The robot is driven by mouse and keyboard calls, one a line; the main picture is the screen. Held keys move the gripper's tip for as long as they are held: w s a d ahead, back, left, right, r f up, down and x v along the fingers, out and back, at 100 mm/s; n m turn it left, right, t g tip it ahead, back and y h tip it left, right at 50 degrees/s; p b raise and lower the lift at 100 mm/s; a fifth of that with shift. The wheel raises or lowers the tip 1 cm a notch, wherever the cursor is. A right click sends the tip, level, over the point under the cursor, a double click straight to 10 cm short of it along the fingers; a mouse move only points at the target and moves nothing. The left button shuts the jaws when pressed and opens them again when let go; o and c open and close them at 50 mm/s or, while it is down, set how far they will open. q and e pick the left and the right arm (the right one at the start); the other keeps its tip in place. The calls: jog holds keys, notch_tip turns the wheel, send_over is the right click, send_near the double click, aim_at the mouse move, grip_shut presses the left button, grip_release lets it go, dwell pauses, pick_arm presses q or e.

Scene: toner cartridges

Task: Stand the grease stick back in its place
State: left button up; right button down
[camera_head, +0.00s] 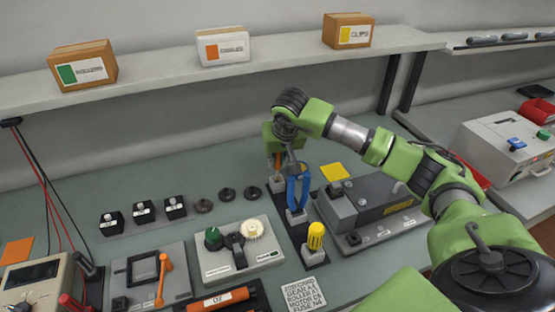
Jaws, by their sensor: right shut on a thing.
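My right gripper (284,158) reaches down over the back of a dark strip of grey holder blocks. It is shut on a slim orange stick (276,160), which I take to be the grease stick. The stick is upright at the rear grey holder block (278,184); the gripper hides part of it, and I cannot tell whether its lower end is seated. Blue-handled pliers (305,191) stand in the middle block (296,216), close beside the fingers. A yellow ridged handle (316,235) stands in the front block (313,256). My left gripper is not in view.
A grey machine (372,203) with a yellow flap lies right of the strip. A gear panel (238,250), black labelled blocks (143,211) and dark discs (227,194) lie left. A shelf (205,76) with small boxes runs behind. The bench behind the discs is clear.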

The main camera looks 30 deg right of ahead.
jog(key=shift+f+b, duration=0.95)
jog(key=shift+f, duration=0.3)
jog(key=shift+f+b, duration=0.65)
jog(key=shift+f, duration=0.1)
dwell(0.8)
jog(key=c, duration=1.9)
grip_release()
jog(key=shift+r, duration=0.2)
jog(key=v, duration=1.1)
jog(key=shift+s+r, duration=0.15)
jog(key=shift+r, duration=0.15)
